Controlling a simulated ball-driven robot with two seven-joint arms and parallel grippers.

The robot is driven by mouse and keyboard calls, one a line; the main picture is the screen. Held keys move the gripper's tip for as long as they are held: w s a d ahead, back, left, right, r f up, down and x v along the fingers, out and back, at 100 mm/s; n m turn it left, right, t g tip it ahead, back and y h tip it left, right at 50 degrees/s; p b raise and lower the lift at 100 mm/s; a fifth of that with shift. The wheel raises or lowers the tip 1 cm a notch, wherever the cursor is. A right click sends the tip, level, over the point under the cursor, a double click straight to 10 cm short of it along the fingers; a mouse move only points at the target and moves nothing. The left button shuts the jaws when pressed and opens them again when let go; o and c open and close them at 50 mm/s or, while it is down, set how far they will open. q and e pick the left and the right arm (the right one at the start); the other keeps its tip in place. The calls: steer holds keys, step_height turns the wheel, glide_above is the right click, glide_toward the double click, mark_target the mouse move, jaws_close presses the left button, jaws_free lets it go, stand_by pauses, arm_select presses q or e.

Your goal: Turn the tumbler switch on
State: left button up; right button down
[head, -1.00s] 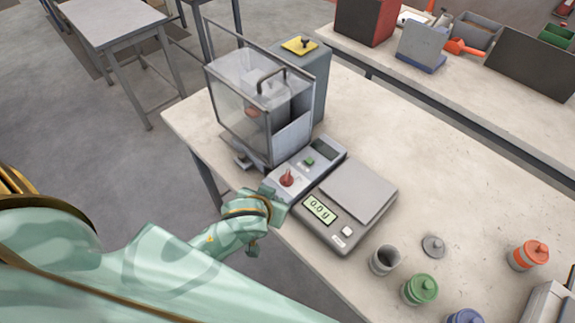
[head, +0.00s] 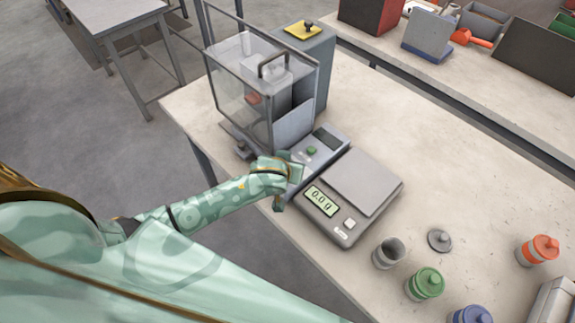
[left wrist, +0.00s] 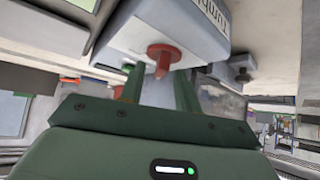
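The tumbler switch is a red lever on a round red base (left wrist: 163,56) in the left wrist view. It sits on the grey control box (head: 327,143), whose partly cut-off label shows in the left wrist view (left wrist: 208,14). My left gripper (head: 290,180) is at the front end of the box and hides the lever in the head view. In the left wrist view my left gripper (left wrist: 158,92) is open, its two fingers apart. The lever points into the gap between them, with no clear contact. My right gripper is not in view.
A green button (head: 311,150) is on the control box. A scale (head: 362,182) reading 0.0 g stands close on the right, and a clear-walled machine (head: 230,85) behind left. A grey cup (head: 388,253), green jar (head: 425,284) and orange jar (head: 538,250) stand front right.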

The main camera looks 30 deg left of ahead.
arm_select(q)
steer(key=shift+w+f, duration=0.15)
steer(key=shift+c, duration=0.3)
jaws_close()
